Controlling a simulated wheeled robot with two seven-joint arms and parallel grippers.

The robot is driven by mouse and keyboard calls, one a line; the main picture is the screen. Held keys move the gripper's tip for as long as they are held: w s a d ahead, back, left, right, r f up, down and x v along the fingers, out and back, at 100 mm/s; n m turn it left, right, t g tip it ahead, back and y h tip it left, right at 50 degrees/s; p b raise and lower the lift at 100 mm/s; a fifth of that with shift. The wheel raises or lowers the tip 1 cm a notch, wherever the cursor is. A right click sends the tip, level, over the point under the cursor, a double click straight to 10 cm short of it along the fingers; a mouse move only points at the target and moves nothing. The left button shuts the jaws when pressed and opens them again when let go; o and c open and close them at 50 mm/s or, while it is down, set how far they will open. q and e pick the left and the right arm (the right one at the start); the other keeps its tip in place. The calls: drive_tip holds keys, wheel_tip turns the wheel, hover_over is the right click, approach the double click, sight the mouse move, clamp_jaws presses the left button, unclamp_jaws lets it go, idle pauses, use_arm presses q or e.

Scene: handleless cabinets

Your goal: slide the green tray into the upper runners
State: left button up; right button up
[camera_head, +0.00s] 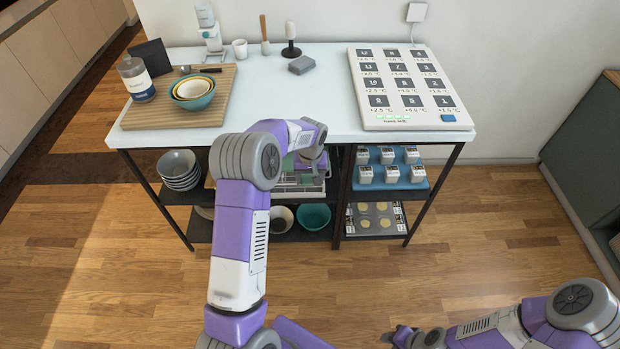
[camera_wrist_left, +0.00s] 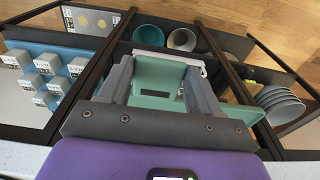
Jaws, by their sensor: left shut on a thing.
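The green tray (camera_wrist_left: 158,82) is pale green and shows between the fingers of my left gripper (camera_wrist_left: 158,90) in the left wrist view. Its surface also extends past the right-hand finger. In the head view my left gripper (camera_head: 308,165) is at the front of the table's middle bay, mostly behind my arm, shut on the tray. A white frame (camera_head: 300,187) shows just below it; it also shows beyond the tray in the left wrist view (camera_wrist_left: 168,54). The upper runners cannot be made out clearly. My right gripper (camera_head: 398,336) is at the bottom edge, its jaws unclear.
Dark table legs (camera_head: 344,190) flank the bay. Grey bowls (camera_head: 178,168) stack on the left shelf; a teal bowl (camera_head: 313,216) sits below. A blue tray (camera_head: 388,172) with several small pots is at right. The white tabletop (camera_head: 270,100) holds a board and a large panel.

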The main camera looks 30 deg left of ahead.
use_arm(q)
drive_tip(key=shift+w+a, duration=0.25)
drive_tip(key=shift+w, duration=0.2)
drive_tip(key=shift+w+a+p, duration=0.35)
drive_tip(key=shift+w+p, duration=0.1)
drive_tip(key=shift+w, duration=0.1)
drive_tip(key=shift+w+a+p, duration=0.35)
drive_tip(key=shift+w+a, duration=0.1)
drive_tip(key=shift+w, duration=0.35)
drive_tip(key=shift+w+a, duration=0.2)
drive_tip(key=shift+w, duration=0.1)
drive_tip(key=shift+w+a+p, duration=0.5)
drive_tip(key=shift+w, duration=0.3)
drive_tip(key=shift+w+a, duration=0.1)
drive_tip(key=shift+w, duration=0.1)
drive_tip(key=shift+s, duration=0.15)
